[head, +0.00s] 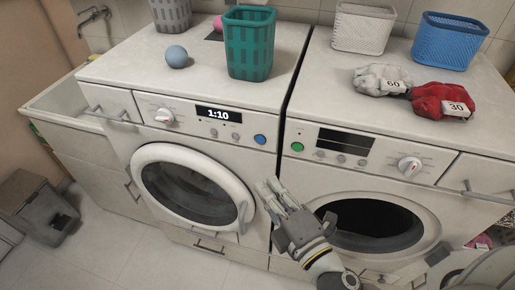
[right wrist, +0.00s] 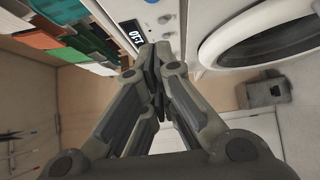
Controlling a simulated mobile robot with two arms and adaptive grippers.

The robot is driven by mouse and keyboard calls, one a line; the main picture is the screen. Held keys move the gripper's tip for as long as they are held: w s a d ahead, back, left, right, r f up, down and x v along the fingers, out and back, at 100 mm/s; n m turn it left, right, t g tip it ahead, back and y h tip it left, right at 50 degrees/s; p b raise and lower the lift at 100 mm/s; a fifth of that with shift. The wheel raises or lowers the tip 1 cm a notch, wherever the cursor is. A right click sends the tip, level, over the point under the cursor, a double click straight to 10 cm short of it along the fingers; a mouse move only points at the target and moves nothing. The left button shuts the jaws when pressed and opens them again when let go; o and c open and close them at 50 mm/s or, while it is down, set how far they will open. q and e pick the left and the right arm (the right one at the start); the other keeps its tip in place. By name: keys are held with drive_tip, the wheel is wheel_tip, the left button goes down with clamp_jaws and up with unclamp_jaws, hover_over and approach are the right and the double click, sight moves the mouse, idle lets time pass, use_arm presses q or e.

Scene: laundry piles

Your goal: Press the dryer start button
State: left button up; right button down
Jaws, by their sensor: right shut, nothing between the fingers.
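Two white front-loading machines stand side by side, and no label tells me which is the dryer. The left machine (head: 105,72) has a lit display (head: 218,114) reading 1:10 and a round blue button (head: 260,139) near its right edge. The right machine (head: 430,160) has a round green button (head: 298,146) near its left edge and a dark display (head: 345,142). My right gripper (head: 272,186) is shut and empty, below the blue button and in front of the gap between the machines. In the right wrist view its fingertips (right wrist: 155,58) are together near the lit display (right wrist: 132,36). My left gripper is out of view.
The left machine's round door (head: 165,152) is closed; the right one shows a dark opening (head: 375,218).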

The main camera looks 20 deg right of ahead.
sight(260, 140)
drive_tip(key=w+p, duration=0.1)
drive_tip(key=w, duration=0.2)
drive_tip(key=w+p, duration=0.2)
drive_tip(key=w, duration=0.2)
drive_tip(key=w+p, duration=0.1)
drive_tip(key=w, duration=0.3)
drive_tip(key=shift+d, duration=0.4)
drive_tip(key=shift+w, duration=0.1)
drive_tip(key=shift+w+d, duration=0.45)
drive_tip(key=shift+w, duration=0.1)
drive_tip(key=shift+r, duration=0.2)
